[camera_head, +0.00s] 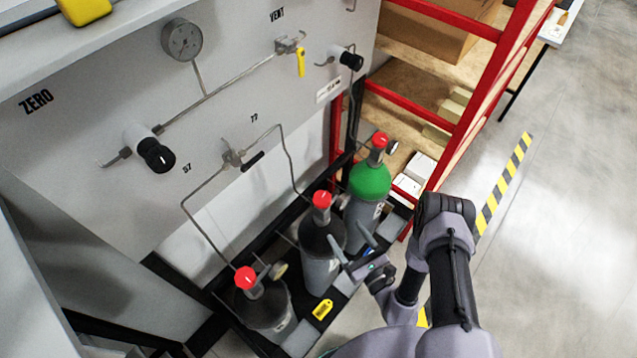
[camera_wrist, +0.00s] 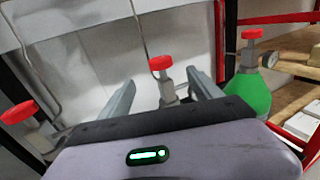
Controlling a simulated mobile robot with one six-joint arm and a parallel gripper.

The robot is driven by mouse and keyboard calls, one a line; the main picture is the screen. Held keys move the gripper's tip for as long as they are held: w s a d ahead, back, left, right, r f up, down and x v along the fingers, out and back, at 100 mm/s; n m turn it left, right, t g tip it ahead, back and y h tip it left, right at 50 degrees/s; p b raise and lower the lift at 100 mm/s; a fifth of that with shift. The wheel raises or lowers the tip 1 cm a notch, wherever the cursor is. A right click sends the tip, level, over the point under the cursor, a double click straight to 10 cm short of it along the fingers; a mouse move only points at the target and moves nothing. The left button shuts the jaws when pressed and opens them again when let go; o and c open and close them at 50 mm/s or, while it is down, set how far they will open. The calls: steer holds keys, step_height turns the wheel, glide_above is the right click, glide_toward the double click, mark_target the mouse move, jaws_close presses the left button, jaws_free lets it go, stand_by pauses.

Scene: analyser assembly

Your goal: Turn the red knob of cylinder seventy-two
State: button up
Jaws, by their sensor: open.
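Three gas cylinders with red knobs stand in a row below the panel. The middle grey cylinder (camera_head: 321,262) has a red knob (camera_head: 322,200), which also shows in the wrist view (camera_wrist: 160,63). The left grey cylinder (camera_head: 263,308) has its red knob (camera_head: 245,278). The right cylinder (camera_head: 370,182) has a green top and a red knob (camera_head: 379,140). I cannot read any number on the cylinders. My gripper (camera_head: 350,243) is open and empty beside the middle cylinder. In the wrist view its fingers (camera_wrist: 161,77) point toward the middle knob, which appears between them, apart from both.
The panel (camera_head: 80,170) carries a gauge (camera_head: 183,40), black regulator knobs (camera_head: 156,155), a yellow valve handle (camera_head: 301,62) and thin pipes. A red-framed shelf (camera_head: 467,110) stands right of the cylinders. A yellow tag (camera_head: 322,309) lies near the left cylinders. Open floor is at right.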

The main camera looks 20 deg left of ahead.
mark_target(318, 192)
steer(key=b+x, duration=0.2)
steer(key=x, duration=1.5)
steer(key=shift+w+a, duration=0.1)
steer(key=shift+c, duration=0.2)
steer(key=c, duration=1.3)
steer(key=shift+f, duration=0.1)
steer(key=shift+b, duration=0.4)
